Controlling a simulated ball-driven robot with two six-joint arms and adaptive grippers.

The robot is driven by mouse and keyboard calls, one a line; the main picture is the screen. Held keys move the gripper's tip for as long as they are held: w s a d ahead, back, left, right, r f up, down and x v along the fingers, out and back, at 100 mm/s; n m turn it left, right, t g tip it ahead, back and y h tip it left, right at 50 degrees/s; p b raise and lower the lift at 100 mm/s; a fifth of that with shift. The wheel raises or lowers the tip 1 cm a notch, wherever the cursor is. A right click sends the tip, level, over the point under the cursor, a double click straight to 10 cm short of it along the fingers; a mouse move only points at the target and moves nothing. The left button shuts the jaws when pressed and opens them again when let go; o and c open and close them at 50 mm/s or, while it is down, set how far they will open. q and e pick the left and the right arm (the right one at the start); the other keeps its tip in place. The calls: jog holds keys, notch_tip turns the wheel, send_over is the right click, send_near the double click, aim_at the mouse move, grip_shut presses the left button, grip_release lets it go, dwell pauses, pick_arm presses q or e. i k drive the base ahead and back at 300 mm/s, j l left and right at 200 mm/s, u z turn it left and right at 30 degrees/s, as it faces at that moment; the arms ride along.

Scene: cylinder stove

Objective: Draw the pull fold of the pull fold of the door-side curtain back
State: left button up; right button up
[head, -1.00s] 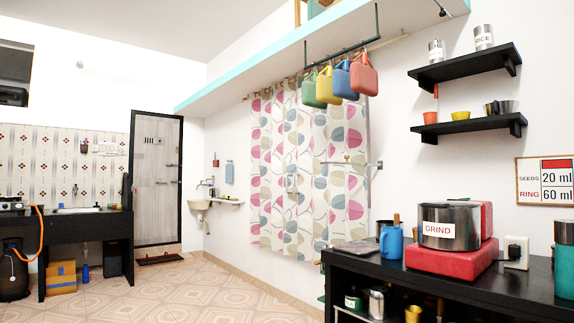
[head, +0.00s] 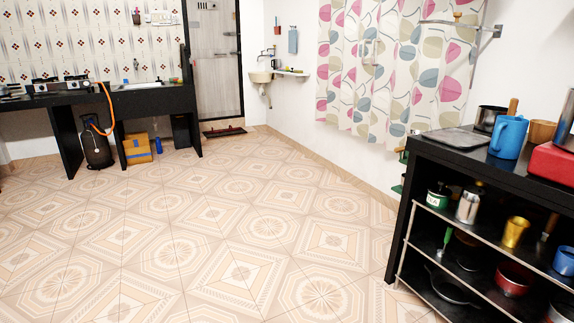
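The curtain (head: 385,65) hangs on the right wall in the head view, white with pink, grey-blue and beige leaf shapes. Its top is cut off by the frame. A small pale handle-like piece (head: 369,52) shows on its left part, toward the door; I cannot tell its exact shape. The curtain hangs closed across its width. A wall bracket with a rod (head: 470,26) stands out in front of the curtain's right part. Neither of my grippers is in view.
A black shelf counter (head: 440,150) with a blue mug (head: 508,137) and pots stands at right, near the curtain's right end. The tiled floor (head: 240,235) is clear. A door (head: 213,60), a small basin (head: 260,77) and a black stove counter (head: 150,100) are at the back.

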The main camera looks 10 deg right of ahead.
aim_at(370, 9)
jog(key=i+z, duration=0.1)
jog(key=i, duration=2.65)
jog(key=i+z, duration=0.1)
jog(key=i, duration=0.55)
jog(key=i+j+z, duration=0.15)
jog(key=i, duration=0.55)
jog(key=i+j+z, duration=0.1)
jog(key=i, duration=0.55)
